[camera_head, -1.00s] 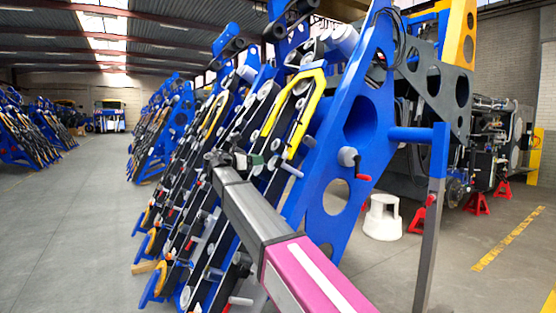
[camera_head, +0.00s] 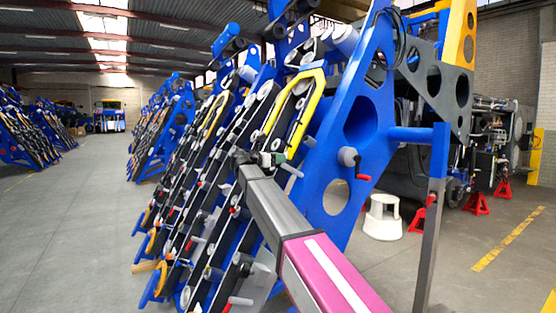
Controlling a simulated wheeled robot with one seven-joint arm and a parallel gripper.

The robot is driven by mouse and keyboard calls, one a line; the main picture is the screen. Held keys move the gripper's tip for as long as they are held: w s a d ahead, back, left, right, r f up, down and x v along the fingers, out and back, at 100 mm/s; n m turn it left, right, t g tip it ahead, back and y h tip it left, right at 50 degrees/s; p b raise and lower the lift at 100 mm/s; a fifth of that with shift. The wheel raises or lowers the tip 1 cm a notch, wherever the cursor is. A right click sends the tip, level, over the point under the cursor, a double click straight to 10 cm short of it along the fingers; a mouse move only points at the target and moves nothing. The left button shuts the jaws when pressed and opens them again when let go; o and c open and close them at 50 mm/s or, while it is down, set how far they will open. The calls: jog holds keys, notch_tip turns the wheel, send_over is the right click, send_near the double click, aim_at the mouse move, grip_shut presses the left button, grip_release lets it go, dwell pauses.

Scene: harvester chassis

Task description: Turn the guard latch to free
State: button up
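My arm reaches in from the bottom right, and my gripper (camera_head: 277,159) is at the blue harvester frame's row of dark slanted bars, just below the yellow loop guard (camera_head: 298,105). The fingers are small and dark, and I cannot tell whether they are open or shut. A grey round knob (camera_head: 349,156) with a red handle (camera_head: 363,178) sits on the blue side plate, to the right of my gripper and apart from it. No part is clearly marked as the guard latch, so I cannot tell which one it is.
The blue side plate (camera_head: 340,120) with large holes stands right of my arm. A blue-topped grey post (camera_head: 430,230) and a white step stool (camera_head: 382,217) are further right. Red stands (camera_head: 477,204) support machinery behind. The floor at left (camera_head: 75,220) is clear.

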jog(key=shift+c, duration=0.3)
grip_shut()
jog(key=shift+m, duration=0.6)
jog(key=m+g, duration=0.2)
jog(key=shift+s+m+h, duration=0.1)
jog(key=shift+m+h, duration=0.3)
jog(key=m+g, duration=0.2)
jog(key=m, duration=0.2)
jog(key=s+m+g, duration=0.1)
jog(key=m+g, duration=0.1)
jog(key=m, duration=0.2)
jog(key=f+m+g, duration=0.1)
jog(key=m+g, duration=0.1)
jog(key=m, duration=0.2)
jog(key=shift+s+d+m+y, duration=0.2)
jog(key=shift+m+y, duration=0.2)
jog(key=shift+g, duration=0.4)
